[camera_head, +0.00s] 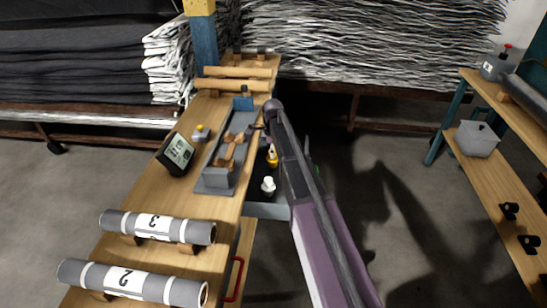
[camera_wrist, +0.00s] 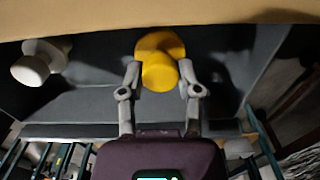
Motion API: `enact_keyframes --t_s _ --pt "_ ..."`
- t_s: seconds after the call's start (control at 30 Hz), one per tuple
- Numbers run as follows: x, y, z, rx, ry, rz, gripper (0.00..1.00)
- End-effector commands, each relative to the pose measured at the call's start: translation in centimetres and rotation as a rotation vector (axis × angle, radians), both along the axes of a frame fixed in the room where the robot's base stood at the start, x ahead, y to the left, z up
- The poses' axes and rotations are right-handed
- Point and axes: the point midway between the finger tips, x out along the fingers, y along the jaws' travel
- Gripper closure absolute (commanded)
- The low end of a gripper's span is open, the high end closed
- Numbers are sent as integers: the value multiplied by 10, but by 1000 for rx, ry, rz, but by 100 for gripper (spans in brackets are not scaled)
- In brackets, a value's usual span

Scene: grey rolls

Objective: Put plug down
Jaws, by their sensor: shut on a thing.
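A yellow plug (camera_wrist: 160,62) sits between the two fingertips of my gripper (camera_wrist: 160,78) in the wrist view, and the gripper is shut on it. The yellow plug also shows in the head view (camera_head: 272,159), beside the workbench's right edge, while my arm hides most of the gripper there. A white plug (camera_wrist: 34,66) stands apart from it on the left of the wrist view, over a grey tray surface (camera_wrist: 95,100). The white plug is nearer the camera in the head view (camera_head: 268,185). Whether the yellow plug touches the tray is unclear.
The wooden workbench (camera_head: 143,190) carries a grey fixture (camera_head: 216,178), a dark display box (camera_head: 176,153), a small yellow-topped piece (camera_head: 200,132) and grey rolls marked 3 (camera_head: 190,231) and 2 (camera_head: 90,275). Another wooden shelf (camera_head: 487,182) stands right. The floor between is clear.

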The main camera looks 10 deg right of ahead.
Motion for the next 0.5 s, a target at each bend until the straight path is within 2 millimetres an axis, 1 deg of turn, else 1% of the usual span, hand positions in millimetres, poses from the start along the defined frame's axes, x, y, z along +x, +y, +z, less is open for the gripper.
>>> enact_keyframes --t_s 0.03,0.13,0.5 --pt "0 0 -8 0 0 0 86" --pt "0 0 -13 0 0 0 86" --pt "0 -1 -13 0 0 -1 86"
